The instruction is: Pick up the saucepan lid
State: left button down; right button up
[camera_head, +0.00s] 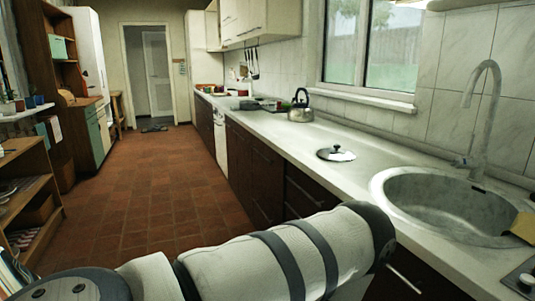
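A round, shiny saucepan lid (337,154) with a dark rim and a small knob lies on the white counter (262,122), left of the sink. Nothing touches it. One of my arms, white with dark bands, crosses the bottom of the view below the counter edge. Neither gripper shows in this view, so I cannot tell their state.
A round sink (445,203) with a tall faucet (480,110) is at the right. A metal kettle (300,108) stands farther back on the counter. Dark cabinets (252,170) form the counter front. Wooden shelves (25,195) stand at left. The tiled floor (160,180) between is clear.

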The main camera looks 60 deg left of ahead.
aim_at(336, 154)
jog(key=u, duration=1.35)
jog(key=z, duration=2.15)
jog(key=u, duration=2.2)
jog(key=i+j, duration=0.3)
jog(key=j, duration=0.15)
jog(key=i+j, duration=0.3)
jog(key=i+j+z, duration=0.1)
jog(key=i+j, duration=0.25)
jog(key=j, duration=0.2)
